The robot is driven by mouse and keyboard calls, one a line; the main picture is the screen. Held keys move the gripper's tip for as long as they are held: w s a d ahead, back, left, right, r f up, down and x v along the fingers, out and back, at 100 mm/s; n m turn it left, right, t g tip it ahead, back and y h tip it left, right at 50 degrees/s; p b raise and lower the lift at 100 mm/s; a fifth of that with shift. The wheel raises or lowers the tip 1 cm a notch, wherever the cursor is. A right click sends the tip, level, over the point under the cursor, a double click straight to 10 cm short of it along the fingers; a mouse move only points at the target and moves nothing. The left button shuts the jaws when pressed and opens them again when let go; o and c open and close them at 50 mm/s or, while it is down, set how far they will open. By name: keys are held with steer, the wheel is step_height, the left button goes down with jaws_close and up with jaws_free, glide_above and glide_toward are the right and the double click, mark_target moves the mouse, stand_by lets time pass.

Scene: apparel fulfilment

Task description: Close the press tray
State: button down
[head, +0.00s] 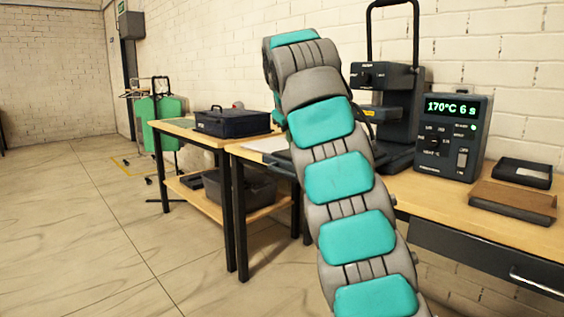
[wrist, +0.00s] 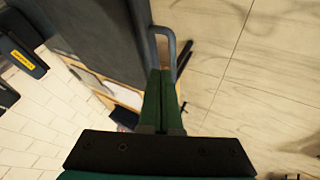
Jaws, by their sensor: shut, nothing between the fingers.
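The heat press (head: 398,125) stands on the wooden bench, with a tall black lever loop and a dark body. A dark strip of its tray (head: 281,160) shows to the left of my arm; my arm hides most of the rest. In the wrist view the tray (wrist: 88,35) is a large dark grey plate, and its grey loop handle (wrist: 171,40) sticks out at its edge. My gripper (wrist: 161,72) has green fingers closed together with nothing between them. Its tips overlap the handle in the picture; I cannot tell whether they touch. The head view does not show the fingers.
A control box (head: 454,136) reads 170°C 6 s. A brown pad (head: 513,203) and a black tray (head: 522,172) lie at the bench's right. A dark blue case (head: 232,122) sits on the left table.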

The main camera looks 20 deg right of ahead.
steer(key=b+x, duration=0.1)
steer(key=x, duration=0.9)
steer(key=shift+w, duration=0.1)
